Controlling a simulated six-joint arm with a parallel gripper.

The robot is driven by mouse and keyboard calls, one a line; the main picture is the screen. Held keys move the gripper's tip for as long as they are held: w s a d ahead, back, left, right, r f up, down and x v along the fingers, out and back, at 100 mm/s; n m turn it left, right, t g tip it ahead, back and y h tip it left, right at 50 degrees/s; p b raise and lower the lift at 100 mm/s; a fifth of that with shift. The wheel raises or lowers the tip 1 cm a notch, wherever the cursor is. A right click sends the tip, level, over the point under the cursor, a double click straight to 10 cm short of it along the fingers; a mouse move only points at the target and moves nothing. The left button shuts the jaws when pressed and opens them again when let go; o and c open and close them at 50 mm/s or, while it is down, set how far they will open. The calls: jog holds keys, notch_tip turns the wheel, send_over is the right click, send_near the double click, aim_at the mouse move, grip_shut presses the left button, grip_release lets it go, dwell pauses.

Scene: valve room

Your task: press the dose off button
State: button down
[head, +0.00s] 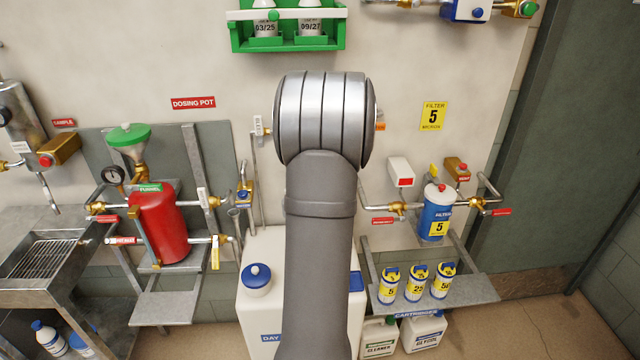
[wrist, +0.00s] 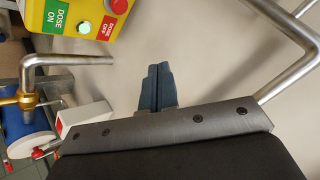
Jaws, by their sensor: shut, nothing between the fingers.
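In the wrist view a yellow control box (wrist: 66,40) shows at the top left, cut off by the frame edge. It carries a red button (wrist: 118,6) beside the red DOSE OFF label (wrist: 106,27), and a lit green button (wrist: 84,27) near the green DOSE ON label (wrist: 55,14). My gripper (wrist: 157,68) is shut, its dark blue fingers together and empty. It is apart from the box, below and right of the red button in that view. In the head view my arm hides the gripper and the control box.
A bent steel pipe (wrist: 66,62) lies left of my fingers in the wrist view, and another pipe (wrist: 290,70) runs at the right. A white box (wrist: 82,122) and a blue filter housing (wrist: 28,130) sit lower left. In the head view the white day tank (head: 260,318) stands below my arm.

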jog(key=shift+w+a+f, duration=0.3)
jog(key=shift+w+a, duration=0.1)
jog(key=shift+w, duration=0.2)
jog(key=shift+w+a+f, duration=0.3)
jog(key=shift+w+a, duration=0.05)
jog(key=shift+w, duration=0.2)
jog(key=shift+f, duration=4.45)
jog(key=shift+f, duration=0.1)
jog(key=shift+f, duration=0.3)
jog(key=shift+f, duration=0.55)
jog(key=shift+r, duration=1)
